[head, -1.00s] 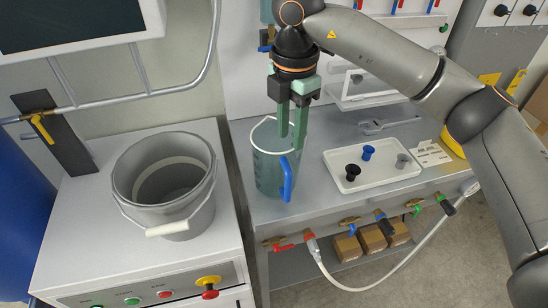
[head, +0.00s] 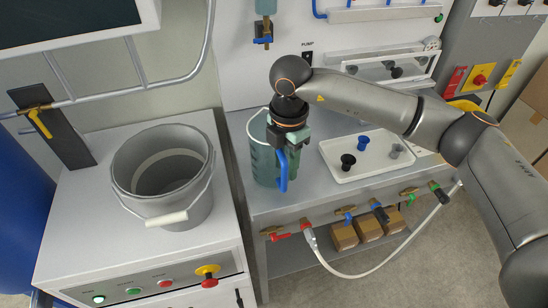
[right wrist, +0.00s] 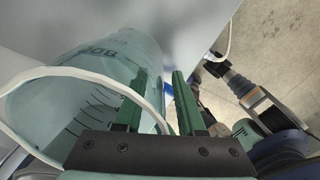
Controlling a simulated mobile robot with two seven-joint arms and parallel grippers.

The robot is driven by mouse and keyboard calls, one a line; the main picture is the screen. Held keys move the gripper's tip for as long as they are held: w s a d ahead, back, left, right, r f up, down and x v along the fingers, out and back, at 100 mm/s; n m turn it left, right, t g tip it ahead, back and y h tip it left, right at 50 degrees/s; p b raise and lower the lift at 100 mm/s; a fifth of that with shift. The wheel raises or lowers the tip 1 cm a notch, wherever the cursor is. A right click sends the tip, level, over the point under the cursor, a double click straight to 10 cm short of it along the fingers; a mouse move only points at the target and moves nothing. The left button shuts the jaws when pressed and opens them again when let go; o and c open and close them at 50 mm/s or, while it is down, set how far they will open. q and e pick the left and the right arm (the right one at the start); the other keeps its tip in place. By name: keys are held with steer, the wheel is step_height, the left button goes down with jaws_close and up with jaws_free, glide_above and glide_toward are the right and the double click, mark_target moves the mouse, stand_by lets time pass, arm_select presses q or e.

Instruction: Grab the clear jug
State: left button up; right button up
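The clear jug (head: 262,165), a tinted see-through vessel with a white rim and a blue handle (head: 282,172), stands upright on the grey bench. My right gripper (head: 284,145) is low over the jug's right side by the handle; its fingertips are hidden in the head view. In the right wrist view, the two green fingers (right wrist: 160,92) stand apart. The left finger overlaps the jug's rim and wall (right wrist: 95,95), the right one is outside it. A bit of blue handle shows between them. I cannot tell whether they touch the jug.
A grey bucket (head: 191,208) with a white grip stands on the white cabinet to the left. A white tray (head: 345,177) with several small knobs lies right of the jug. Valves and a hose (head: 375,262) line the bench's front edge.

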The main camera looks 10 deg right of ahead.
jaws_close()
stand_by(1.4)
